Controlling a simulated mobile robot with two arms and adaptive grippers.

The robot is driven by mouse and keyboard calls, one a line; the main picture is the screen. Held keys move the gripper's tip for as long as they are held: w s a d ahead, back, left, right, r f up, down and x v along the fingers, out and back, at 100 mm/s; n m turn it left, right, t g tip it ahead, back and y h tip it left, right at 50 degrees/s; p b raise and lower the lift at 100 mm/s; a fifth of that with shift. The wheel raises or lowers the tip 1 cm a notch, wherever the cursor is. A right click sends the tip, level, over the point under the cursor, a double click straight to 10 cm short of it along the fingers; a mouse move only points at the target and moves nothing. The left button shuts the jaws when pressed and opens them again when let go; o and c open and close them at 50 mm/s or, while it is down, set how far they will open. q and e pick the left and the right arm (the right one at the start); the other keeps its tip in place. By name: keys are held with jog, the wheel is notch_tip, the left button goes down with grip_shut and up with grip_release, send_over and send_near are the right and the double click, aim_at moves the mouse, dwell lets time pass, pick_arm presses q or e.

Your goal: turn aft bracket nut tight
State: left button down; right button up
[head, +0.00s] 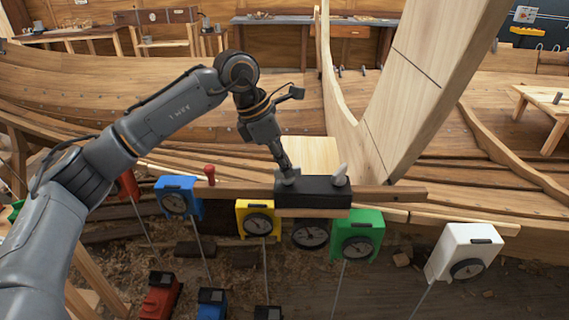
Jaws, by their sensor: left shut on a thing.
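A black bracket block (312,191) sits across a wooden beam (390,194) near the middle of the head view. A grey nut (289,179) stands on the left part of the block. A second pale grey, pointed nut (340,176) stands upright on the right part. My left gripper (286,172) comes down from above, fingers pointing down, and is shut on the left nut. Its fingers hide much of that nut. I cannot tell from the view which nut is the aft one. My right gripper is not in view.
Blue (178,198), yellow (257,219), green (357,235) and white (464,252) boxes with dark dials stand along the beam's near side on thin rods. A red-handled piece (210,174) stands left of the bracket. The tall wooden stem (415,85) rises close behind it.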

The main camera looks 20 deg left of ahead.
pick_arm(q)
jog(key=c, duration=1.4)
grip_release()
jog(key=v, duration=1.2)
